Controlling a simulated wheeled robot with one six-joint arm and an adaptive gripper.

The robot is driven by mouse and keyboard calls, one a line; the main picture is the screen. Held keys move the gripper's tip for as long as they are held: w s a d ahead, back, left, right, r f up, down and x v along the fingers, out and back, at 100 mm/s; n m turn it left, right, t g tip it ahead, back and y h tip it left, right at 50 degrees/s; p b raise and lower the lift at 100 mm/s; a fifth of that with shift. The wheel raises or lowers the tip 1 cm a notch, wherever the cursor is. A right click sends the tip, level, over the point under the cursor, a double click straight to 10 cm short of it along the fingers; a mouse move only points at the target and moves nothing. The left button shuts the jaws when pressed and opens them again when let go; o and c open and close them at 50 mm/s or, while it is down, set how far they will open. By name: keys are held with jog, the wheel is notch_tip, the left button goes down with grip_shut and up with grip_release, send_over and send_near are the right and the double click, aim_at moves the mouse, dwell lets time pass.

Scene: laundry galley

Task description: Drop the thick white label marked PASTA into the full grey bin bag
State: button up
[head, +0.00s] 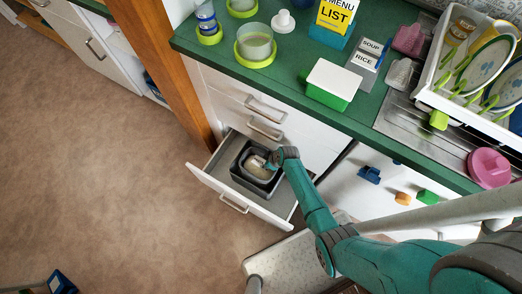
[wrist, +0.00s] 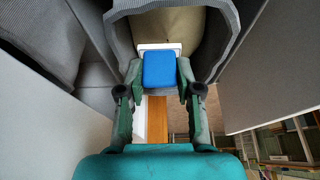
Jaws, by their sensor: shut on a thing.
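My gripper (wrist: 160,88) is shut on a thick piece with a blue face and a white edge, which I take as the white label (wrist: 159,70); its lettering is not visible. In the head view my gripper (head: 270,163) reaches down into the open drawer. The label is held at the mouth of a grey bin bag (wrist: 228,62) with beige contents, which also shows in the head view (head: 246,160). Another grey bag (wrist: 40,40) is at the left in the wrist view; its contents are hidden.
The open drawer (head: 214,180) holds a dark grey bin (head: 240,181) around the bag. The green counter (head: 290,68) above carries SOUP and RICE labels (head: 368,54), a green-and-white box (head: 332,82) and a dish rack (head: 440,100).

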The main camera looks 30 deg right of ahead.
jog(key=o, duration=0.9)
jog(key=shift+r, duration=0.1)
jog(key=v, duration=1.2)
jog(key=shift+s, duration=0.1)
